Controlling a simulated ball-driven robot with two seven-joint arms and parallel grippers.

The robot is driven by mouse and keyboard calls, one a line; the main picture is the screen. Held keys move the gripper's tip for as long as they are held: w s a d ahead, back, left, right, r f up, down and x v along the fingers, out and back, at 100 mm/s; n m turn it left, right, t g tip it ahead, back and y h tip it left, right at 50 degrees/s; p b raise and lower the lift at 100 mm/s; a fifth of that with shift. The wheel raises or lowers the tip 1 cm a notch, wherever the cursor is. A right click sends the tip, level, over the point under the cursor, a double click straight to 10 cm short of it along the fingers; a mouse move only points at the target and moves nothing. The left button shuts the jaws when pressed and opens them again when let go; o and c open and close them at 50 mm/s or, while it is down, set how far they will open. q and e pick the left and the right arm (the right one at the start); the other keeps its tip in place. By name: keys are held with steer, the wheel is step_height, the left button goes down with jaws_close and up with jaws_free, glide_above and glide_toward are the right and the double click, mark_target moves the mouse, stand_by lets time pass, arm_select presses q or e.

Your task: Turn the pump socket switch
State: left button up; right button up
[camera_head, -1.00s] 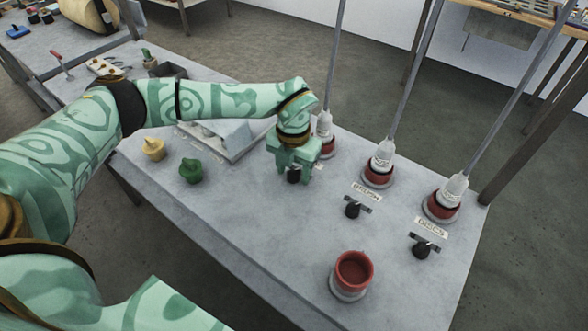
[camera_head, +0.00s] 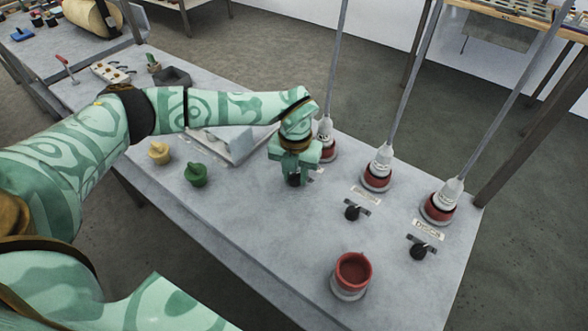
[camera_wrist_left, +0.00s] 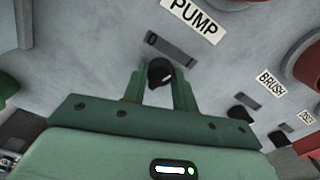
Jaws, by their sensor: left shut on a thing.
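The pump switch is a black knob that shows in the left wrist view (camera_wrist_left: 160,72), below a white label reading PUMP (camera_wrist_left: 193,15). A dark slot plate (camera_wrist_left: 171,48) lies between knob and label. My left gripper (camera_head: 293,179) points down at the table, its fingers on either side of the knob and shut on it. In the head view the fingers hide most of the knob. The red pump socket with a white plug (camera_head: 326,138) stands just behind the gripper. My right gripper is not in view.
The brush switch (camera_head: 352,213) and a further black switch (camera_head: 418,251) sit to the right, with plugged red sockets (camera_head: 376,177) (camera_head: 438,208) behind them. An open red socket (camera_head: 352,274) is near the front. Yellow (camera_head: 159,153) and green (camera_head: 195,174) pieces stand left.

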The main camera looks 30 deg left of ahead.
mark_target(295, 174)
arm_select(q)
steer(key=n+p, duration=0.5)
steer(key=shift+r, duration=0.3)
steer(key=shift+f+n+p, duration=0.2)
steer(key=shift+n+p, duration=1.5)
steer(key=shift+n, duration=0.6)
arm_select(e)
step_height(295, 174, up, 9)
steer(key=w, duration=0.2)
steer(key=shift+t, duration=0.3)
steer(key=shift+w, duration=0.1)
arm_select(q)
steer(key=o, duration=1)
step_height(295, 174, up, 16)
steer(key=p, duration=0.3)
steer(key=shift+r, duration=0.1)
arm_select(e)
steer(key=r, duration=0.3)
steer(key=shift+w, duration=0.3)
